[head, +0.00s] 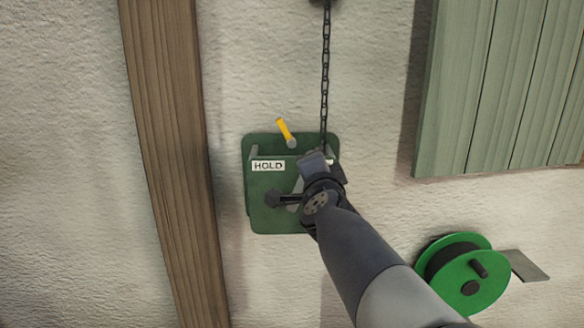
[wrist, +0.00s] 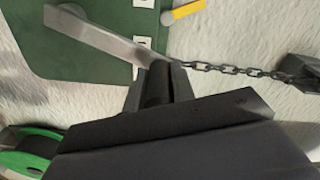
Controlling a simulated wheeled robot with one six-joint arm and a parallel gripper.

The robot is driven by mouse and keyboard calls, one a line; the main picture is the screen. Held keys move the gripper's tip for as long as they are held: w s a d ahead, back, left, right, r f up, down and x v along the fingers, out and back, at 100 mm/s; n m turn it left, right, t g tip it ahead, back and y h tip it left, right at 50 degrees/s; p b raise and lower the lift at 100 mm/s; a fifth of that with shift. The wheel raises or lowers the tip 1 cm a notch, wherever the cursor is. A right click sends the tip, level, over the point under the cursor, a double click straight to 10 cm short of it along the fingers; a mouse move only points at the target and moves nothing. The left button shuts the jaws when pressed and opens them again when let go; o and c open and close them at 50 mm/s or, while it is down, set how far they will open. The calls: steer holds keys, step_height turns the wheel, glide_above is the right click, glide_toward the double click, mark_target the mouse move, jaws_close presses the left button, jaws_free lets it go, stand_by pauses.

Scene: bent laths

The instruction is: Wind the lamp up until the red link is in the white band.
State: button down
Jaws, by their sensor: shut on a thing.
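The green winch plate (head: 262,215) is on the plaster wall, with a white "HOLD" label and a yellow lever (head: 285,130) tilted up and left. A dark chain (head: 325,75) runs up from behind my gripper (head: 318,165); it also shows in the wrist view (wrist: 225,68). In the wrist view a grey crank arm (wrist: 100,35) reaches over the plate to my gripper (wrist: 158,88), which is shut on the dark crank handle (wrist: 157,75). I see no lamp, red link or white band. My arm hides the plate's right part.
A wooden post (head: 170,130) stands left of the plate. A green slatted panel (head: 500,85) is at upper right. A green reel (head: 465,275) with a black drum and a grey bracket (head: 525,265) is at lower right. Bare wall lies between them.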

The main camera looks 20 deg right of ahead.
steer(key=shift+d+f, duration=0.15)
steer(key=shift+d, duration=0.05)
stand_by(0.3)
steer(key=c, duration=1.2)
jaws_free()
steer(key=shift+s, duration=0.15)
steer(key=shift+p+v, duration=2.75)
steer(key=shift+v, duration=2.6)
